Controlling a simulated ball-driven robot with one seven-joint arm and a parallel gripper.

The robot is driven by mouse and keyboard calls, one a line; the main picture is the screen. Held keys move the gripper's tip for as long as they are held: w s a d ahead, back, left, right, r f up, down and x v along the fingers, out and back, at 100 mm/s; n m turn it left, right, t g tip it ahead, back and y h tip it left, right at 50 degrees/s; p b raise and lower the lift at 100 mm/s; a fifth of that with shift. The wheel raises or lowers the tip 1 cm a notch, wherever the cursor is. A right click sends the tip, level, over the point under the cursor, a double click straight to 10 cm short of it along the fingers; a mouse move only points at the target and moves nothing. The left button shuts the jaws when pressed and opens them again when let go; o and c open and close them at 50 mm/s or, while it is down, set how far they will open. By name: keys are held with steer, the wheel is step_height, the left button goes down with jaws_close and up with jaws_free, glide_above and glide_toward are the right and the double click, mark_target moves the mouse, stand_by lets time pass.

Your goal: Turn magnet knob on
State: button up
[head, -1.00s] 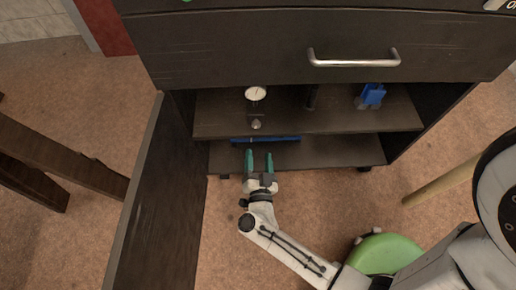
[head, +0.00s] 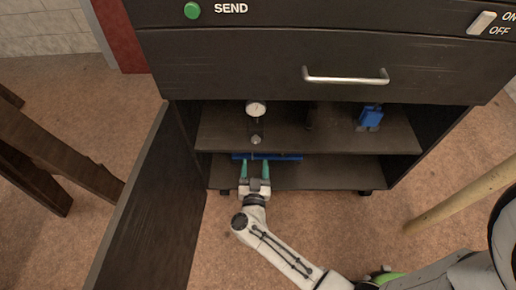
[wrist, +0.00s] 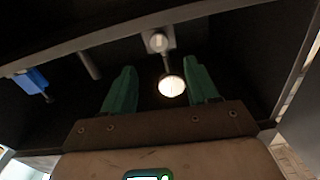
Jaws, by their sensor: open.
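A dial gauge with a white round face (head: 256,108) stands on the upper shelf of an open dark cabinet. Below its dial is a dark base with a small pale knob (head: 256,140) on its front. My gripper (head: 254,168) is open and empty, its green fingers pointing into the cabinet near the lower shelf, in front of the gauge. In the wrist view the knob (wrist: 158,41) shows beyond the open fingers (wrist: 160,70), and the lit dial (wrist: 172,86) appears between them. The fingers do not appear to touch the knob.
A blue clamp-like object (head: 370,117) stands at the upper shelf's right. A blue bar (head: 268,156) lies on the lower shelf. A drawer with a metal handle (head: 346,77) hangs above. The open door (head: 145,215) stands on the left; wooden legs (head: 55,165) lie beyond it.

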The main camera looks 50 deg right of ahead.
mark_target(256, 141)
steer(key=b+x, duration=0.2)
steer(key=x, duration=0.7)
